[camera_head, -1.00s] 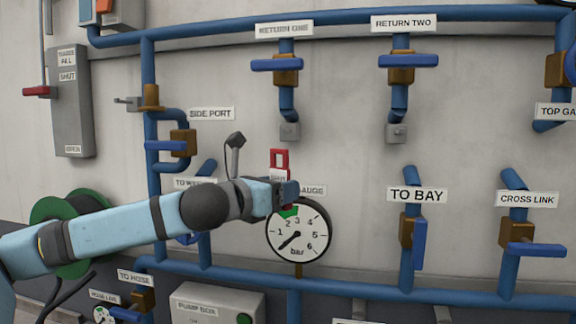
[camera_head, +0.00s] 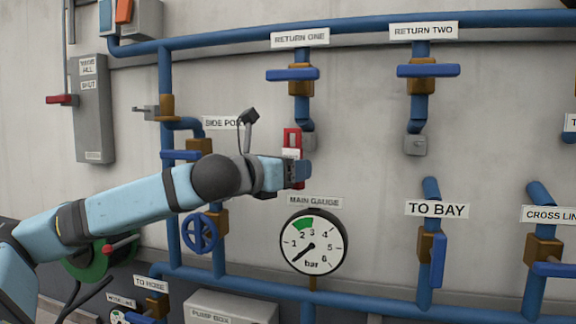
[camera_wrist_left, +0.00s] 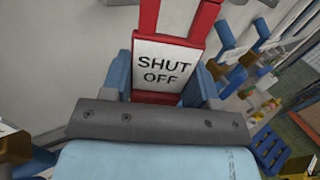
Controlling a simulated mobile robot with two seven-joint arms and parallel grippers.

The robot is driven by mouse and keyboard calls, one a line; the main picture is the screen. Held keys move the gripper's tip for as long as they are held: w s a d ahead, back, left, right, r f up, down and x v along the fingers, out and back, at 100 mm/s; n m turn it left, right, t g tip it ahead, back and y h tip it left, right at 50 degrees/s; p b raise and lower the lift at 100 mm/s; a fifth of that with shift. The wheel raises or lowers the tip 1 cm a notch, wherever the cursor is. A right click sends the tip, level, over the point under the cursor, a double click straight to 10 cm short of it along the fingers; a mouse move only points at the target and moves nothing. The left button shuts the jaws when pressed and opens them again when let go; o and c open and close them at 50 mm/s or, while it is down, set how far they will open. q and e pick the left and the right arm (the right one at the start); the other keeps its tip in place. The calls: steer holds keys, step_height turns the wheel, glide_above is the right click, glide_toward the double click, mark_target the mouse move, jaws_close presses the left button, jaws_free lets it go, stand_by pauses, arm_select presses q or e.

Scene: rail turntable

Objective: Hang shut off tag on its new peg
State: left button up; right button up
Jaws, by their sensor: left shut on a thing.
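The shut off tag (camera_head: 292,141) is red with a white plate and an open red loop at its top. My left gripper (camera_head: 293,172) is shut on its lower part and holds it upright in front of the wall, above the main gauge. In the left wrist view the tag (camera_wrist_left: 165,66) reads "SHUT OFF" and stands between the blue fingers (camera_wrist_left: 168,92). In the head view the tag's loop is in front of the grey block below the RETURN ONE valve (camera_head: 292,74). I cannot tell whether they touch. A small grey peg block (camera_head: 415,145) shows under RETURN TWO. My right gripper is not in view.
The main gauge (camera_head: 313,242) is just below my left gripper. The RETURN TWO valve (camera_head: 428,71) and TO BAY valve (camera_head: 438,258) stick out at the right. A blue handwheel (camera_head: 200,233) is below my forearm. Bare wall lies right of the tag.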

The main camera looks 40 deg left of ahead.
arm_select(q)
steer(key=w+a+f+p, duration=0.1)
steer(key=w+a+p, duration=0.1)
steer(key=w, duration=0.4)
steer(key=shift+a, duration=0.7)
steer(key=shift+f, duration=0.1)
stand_by(0.3)
steer(key=o, duration=1)
